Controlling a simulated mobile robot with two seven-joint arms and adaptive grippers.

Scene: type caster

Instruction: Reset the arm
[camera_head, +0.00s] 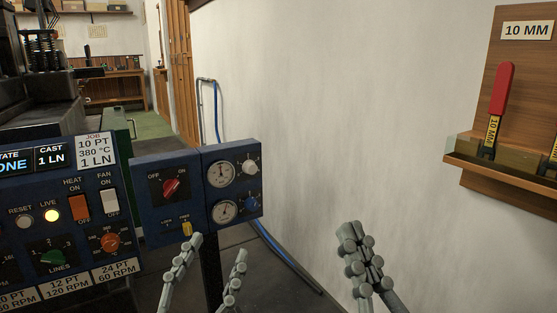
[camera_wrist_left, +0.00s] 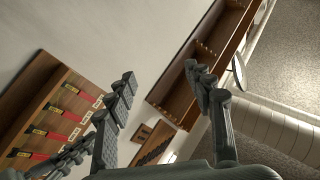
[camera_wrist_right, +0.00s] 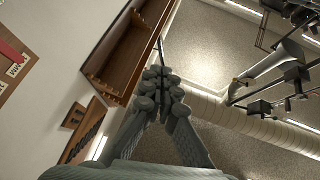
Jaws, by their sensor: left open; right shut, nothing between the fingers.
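My left gripper (camera_head: 212,262) is in the lower middle of the head view, its two fingers spread apart and empty. It stands in front of the dark post below the gauge panel. In the left wrist view its fingers (camera_wrist_left: 163,90) are also wide apart, with nothing between them. My right gripper (camera_head: 362,258) is further right in the head view, in front of the white wall. Its fingers are together. The right wrist view shows its fingertips (camera_wrist_right: 160,85) meeting with nothing held. Both grippers are apart from each other and appear to touch nothing.
A blue control panel (camera_head: 60,150) with switches and knobs stands at the left. A gauge panel (camera_head: 235,165) with a red knob stands beside it. A wooden shelf (camera_head: 510,188) on the right wall holds a red-handled tool (camera_head: 502,88). A blue hose (camera_head: 290,260) runs along the wall.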

